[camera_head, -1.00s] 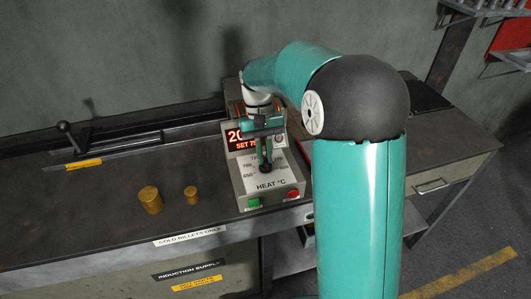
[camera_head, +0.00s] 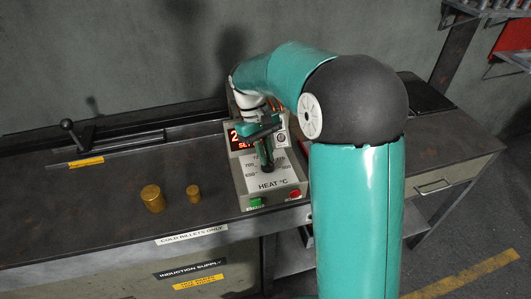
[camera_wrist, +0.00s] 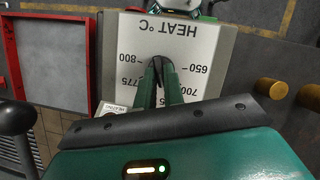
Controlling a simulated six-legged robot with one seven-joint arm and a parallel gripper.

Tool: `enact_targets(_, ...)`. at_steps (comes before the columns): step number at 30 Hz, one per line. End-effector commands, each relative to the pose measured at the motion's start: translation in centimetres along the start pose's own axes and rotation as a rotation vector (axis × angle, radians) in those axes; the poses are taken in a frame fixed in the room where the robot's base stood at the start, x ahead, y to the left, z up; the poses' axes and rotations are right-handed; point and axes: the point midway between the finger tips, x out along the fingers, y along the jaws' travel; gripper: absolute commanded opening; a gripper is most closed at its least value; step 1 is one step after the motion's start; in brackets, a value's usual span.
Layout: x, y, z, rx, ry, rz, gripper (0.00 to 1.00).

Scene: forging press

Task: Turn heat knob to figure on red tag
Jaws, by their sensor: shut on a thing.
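The heat control box (camera_head: 235,185) stands on the bench, its sloped white face marked "HEAT °C". In the wrist view the white dial face (camera_wrist: 190,45) appears upside down, with 650, 700, 775 and 800 readable around the fingers. My gripper (camera_head: 267,168) points down at the middle of the dial; its fingertips (camera_wrist: 158,66) are close together on the heat knob. The red digital display (camera_head: 240,138) is partly covered by my gripper. I cannot make out a red tag.
A green button (camera_head: 255,202) and a red button (camera_head: 295,193) sit on the box front. Two brass billets (camera_head: 152,198) stand on the bench to the left. A red-rimmed tray (camera_wrist: 12,60) shows in the wrist view.

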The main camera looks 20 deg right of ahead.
Motion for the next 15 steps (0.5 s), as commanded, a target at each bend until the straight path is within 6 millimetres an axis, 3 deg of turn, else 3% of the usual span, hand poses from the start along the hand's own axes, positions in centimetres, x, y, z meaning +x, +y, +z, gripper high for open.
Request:
enact_targets(3,-0.07,0.02,0.01,0.001,0.001,0.000,0.00)
enact_targets(4,-0.07,0.02,0.01,0.001,0.001,0.000,0.12)
enact_targets(7,-0.06,0.02,0.01,0.002,0.001,0.000,0.32)
enact_targets(15,-0.04,0.01,0.00,0.002,0.001,-0.001,0.32)
